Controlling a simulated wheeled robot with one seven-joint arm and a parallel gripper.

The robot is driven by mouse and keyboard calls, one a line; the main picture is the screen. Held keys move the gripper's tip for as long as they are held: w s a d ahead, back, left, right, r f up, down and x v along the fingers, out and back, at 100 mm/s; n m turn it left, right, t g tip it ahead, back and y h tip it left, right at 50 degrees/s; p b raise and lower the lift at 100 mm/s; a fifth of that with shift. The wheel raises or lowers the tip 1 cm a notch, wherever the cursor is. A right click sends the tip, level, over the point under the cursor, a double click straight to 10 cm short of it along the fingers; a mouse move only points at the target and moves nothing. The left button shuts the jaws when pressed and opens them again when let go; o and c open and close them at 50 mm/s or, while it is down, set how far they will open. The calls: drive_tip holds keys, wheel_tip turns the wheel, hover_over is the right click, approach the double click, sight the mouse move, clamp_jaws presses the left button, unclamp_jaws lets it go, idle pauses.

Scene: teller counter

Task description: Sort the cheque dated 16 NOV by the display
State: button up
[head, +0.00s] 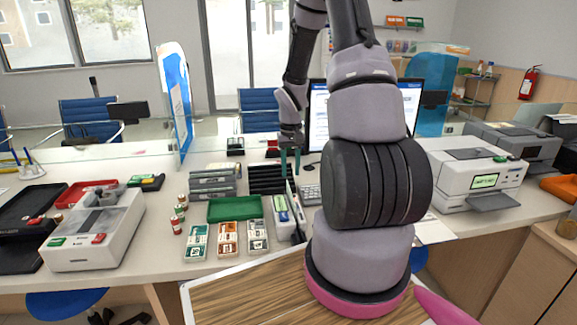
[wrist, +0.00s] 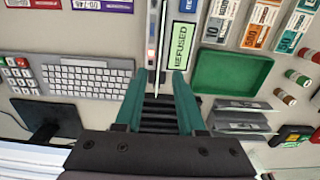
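My gripper (head: 290,160) hangs over the back end of a narrow cheque reader (head: 297,226). In the wrist view its teal fingers (wrist: 158,74) stand apart. A thin pale upright strip shows edge-on between and beyond them; I cannot tell whether it is a cheque or part of the reader. The reader's green display (wrist: 183,45) reads REFUSED; it also shows in the head view (head: 281,208). A black slotted sorter (head: 267,179) stands beside the gripper, its slots partly behind the fingers in the wrist view. No date 16 NOV is readable.
A grey slotted sorter (head: 213,183) and a green tray (head: 234,208) stand left of the reader. Several banknote bundles (head: 228,239) lie in front. A keyboard (wrist: 88,78) lies on the reader's other side. My arm hides part of the monitor and counter. A printer (head: 470,175) stands right.

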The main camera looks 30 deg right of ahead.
wheel_tip(320, 180, down, 10)
drive_tip(key=shift+r, duration=0.2)
clamp_jaws()
drive_tip(key=shift+r, duration=0.15)
idle(0.3)
wheel_tip(320, 180, up, 11)
idle(1.9)
drive_tip(key=shift+r, duration=0.1)
